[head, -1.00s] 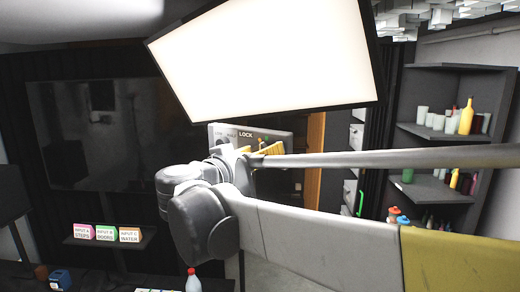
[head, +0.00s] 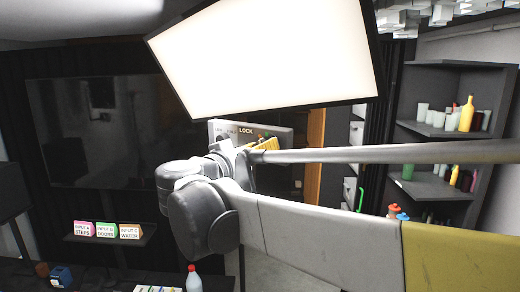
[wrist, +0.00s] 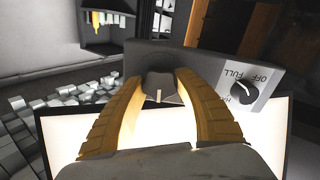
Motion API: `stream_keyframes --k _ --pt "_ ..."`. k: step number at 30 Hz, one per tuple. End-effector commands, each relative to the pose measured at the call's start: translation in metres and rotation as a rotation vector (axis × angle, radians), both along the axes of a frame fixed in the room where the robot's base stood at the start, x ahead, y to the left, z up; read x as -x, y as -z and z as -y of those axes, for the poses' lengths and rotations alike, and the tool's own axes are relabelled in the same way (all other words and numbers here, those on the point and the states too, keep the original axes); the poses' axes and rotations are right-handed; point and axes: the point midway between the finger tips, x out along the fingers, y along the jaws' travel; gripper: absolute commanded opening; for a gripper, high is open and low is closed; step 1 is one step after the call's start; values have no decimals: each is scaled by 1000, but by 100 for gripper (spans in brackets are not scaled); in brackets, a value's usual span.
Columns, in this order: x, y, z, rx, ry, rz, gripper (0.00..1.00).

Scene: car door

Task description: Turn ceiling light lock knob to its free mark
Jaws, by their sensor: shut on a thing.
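The ceiling light's grey control panel (head: 283,132) hangs below the bright light panel (head: 265,50) in the head view, with the word LOCK on it. In the wrist view the panel (wrist: 205,66) runs across the middle. The dark lock knob (wrist: 163,86) sits between the two yellow fingers of my gripper (wrist: 160,78), which is shut on it. A small pale line shows near the knob's lower edge. The knob's marks are mostly hidden by the fingers. In the head view my gripper (head: 263,144) is at the panel, partly hidden by my arm.
A second black knob (wrist: 243,91) with OFF, FULL and a partly readable label is right of my gripper in the wrist view. Shelves with bottles and cups (head: 440,130) stand at the right. Labelled cards (head: 106,230) sit on a small shelf at the left.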

Motion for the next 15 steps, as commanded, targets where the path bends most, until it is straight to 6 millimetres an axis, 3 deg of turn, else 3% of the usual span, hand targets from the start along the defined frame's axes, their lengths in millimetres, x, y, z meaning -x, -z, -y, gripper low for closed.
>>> stream_keyframes --k 15 --pt "-1 1 -1 378 1 -229 8"
